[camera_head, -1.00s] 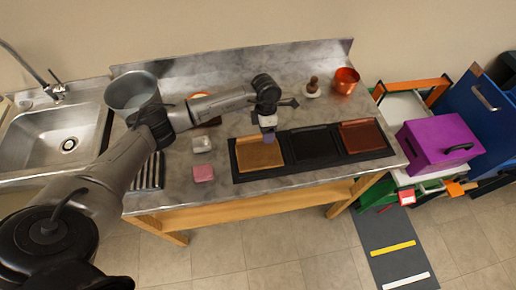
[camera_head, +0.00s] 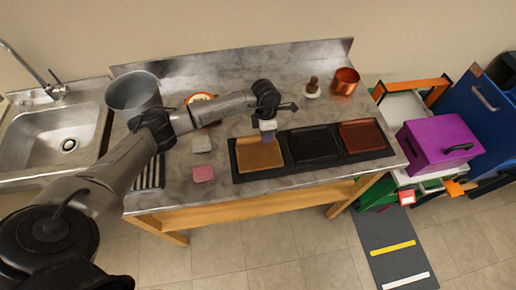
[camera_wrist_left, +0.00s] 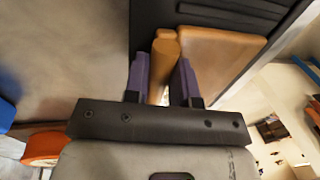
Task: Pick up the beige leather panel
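The beige leather panel (camera_head: 259,156) lies in the left compartment of a black three-part tray (camera_head: 239,178) on the bench. In the left wrist view the beige panel (camera_wrist_left: 225,52) shows a rounded raised edge. My left gripper (camera_head: 267,148) is over the far edge of the panel, pointing down. In the left wrist view its two purple fingers (camera_wrist_left: 161,72) stand apart on either side of the raised edge. I cannot tell whether they touch it. My right gripper is not in view.
A black panel (camera_head: 315,145) and a red-brown panel (camera_head: 361,136) lie in the other compartments. A pink block (camera_head: 203,173), a grey block (camera_head: 202,145) and a grey bucket (camera_head: 133,91) are to the left. A copper cup (camera_head: 345,81) stands at the back right.

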